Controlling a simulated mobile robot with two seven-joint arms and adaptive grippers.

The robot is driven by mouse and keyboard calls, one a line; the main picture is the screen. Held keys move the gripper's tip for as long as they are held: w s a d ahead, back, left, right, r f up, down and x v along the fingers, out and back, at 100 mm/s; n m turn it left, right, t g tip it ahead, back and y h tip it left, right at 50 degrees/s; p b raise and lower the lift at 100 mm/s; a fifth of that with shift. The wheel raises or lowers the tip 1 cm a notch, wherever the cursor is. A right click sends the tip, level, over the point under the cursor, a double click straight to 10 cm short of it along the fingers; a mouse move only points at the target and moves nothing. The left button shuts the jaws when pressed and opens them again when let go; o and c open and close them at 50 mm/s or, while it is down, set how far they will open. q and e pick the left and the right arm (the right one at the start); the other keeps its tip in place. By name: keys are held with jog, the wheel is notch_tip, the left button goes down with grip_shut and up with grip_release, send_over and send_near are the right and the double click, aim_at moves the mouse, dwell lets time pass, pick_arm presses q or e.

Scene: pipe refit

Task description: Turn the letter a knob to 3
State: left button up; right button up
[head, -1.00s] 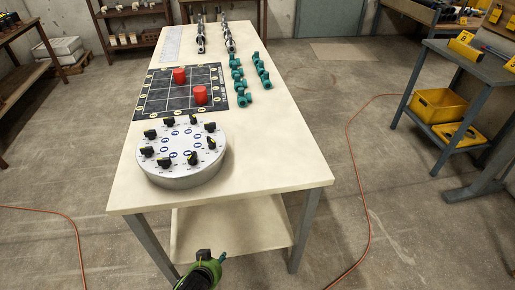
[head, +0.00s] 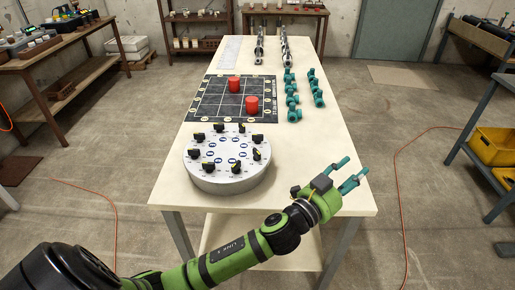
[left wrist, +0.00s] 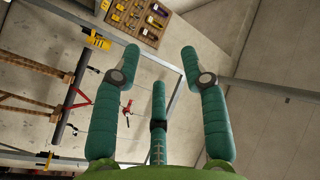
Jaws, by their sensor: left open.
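A round grey-white dial unit (head: 228,182) sits near the front of the pale table. Several black knobs stand in a ring on its top, with blue oval labels inside the ring; the letters are too small to read, so I cannot tell which knob is a. My left gripper (head: 352,174) is open and empty at the table's front right corner, to the right of the dial unit and apart from it. Its teal fingers also show in the left wrist view (left wrist: 160,75), spread with nothing between them. My right gripper is not in view.
A dark grid board (head: 212,100) with two red cylinders (head: 235,85) lies behind the dial unit. Several teal pipe fittings (head: 293,100) stand to its right, metal pieces (head: 284,50) farther back. The table's front right (head: 305,150) is clear.

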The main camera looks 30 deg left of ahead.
pick_arm(q)
jog(key=d+r+m+g+h, duration=0.2)
jog(key=d+r+m+h, duration=0.35)
jog(key=m+h, duration=0.2)
jog(key=m+g+y, duration=0.8)
jog(key=g+y, duration=0.6)
jog(key=g, duration=0.2)
send_over(256, 151)
jog(key=shift+n+h, duration=0.25)
notch_tip(256, 151, down, 4)
jog(key=shift+s+a+f, duration=0.15)
jog(key=shift+f+p, duration=0.7)
jog(key=shift+f, duration=2.7)
grip_shut()
